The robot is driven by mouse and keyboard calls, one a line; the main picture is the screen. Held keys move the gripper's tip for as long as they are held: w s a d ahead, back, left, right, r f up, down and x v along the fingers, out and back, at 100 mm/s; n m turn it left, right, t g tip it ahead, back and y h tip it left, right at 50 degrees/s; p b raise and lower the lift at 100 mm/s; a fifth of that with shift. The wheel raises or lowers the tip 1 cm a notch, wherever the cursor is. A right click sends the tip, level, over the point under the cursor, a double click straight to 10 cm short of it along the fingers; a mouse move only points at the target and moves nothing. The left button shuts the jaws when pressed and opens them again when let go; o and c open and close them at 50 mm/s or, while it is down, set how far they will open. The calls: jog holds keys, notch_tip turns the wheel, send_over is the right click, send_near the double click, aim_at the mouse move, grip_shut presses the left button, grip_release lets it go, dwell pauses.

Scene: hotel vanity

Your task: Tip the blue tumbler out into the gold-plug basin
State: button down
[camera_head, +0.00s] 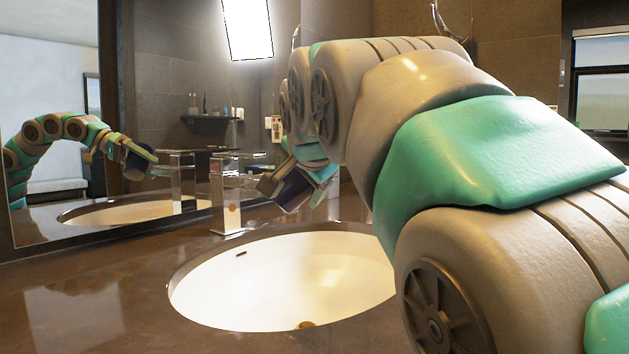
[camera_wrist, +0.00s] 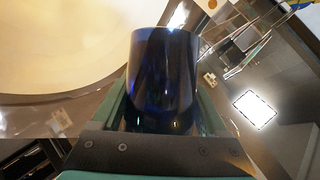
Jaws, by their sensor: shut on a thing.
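The blue tumbler (camera_wrist: 163,75) is dark blue and glossy. In the wrist view it stands between the two green fingers of my gripper (camera_wrist: 165,112), which is shut on it. In the head view the tumbler (camera_head: 292,190) shows as a small dark shape, partly hidden by my gripper (camera_head: 297,187), and looks tilted. It is held beyond the basin's far rim, to the right of the faucet. My arm hides the basin's right side. The tumbler's inside is not visible.
A square chrome faucet (camera_head: 226,195) stands behind the basin, close to my gripper's left. A large mirror (camera_head: 60,85) on the left reflects my arm. The dark counter (camera_head: 70,300) is clear at front left. A small shelf (camera_head: 208,118) with bottles appears further back.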

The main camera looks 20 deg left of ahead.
jog(key=shift+s+a+r+n+t+h+p, duration=0.1)
jog(key=shift+a+r+n+t+h+p, duration=0.15)
jog(key=shift+n+h+p, duration=0.3)
jog(key=shift+d+f+n+h, duration=0.1)
jog(key=shift+d+n+h, duration=0.15)
jog(key=shift+h, duration=0.2)
jog(key=shift+w+d+n+t+h+p, duration=0.3)
jog(key=shift+d+n+t+h, duration=0.1)
jog(key=shift+d+n+t, duration=0.1)
jog(key=d+n+h, duration=0.1)
jog(key=d+r+n+t+h, duration=0.1)
jog(key=shift+w+n+t, duration=0.25)
jog(key=shift+w+n, duration=0.15)
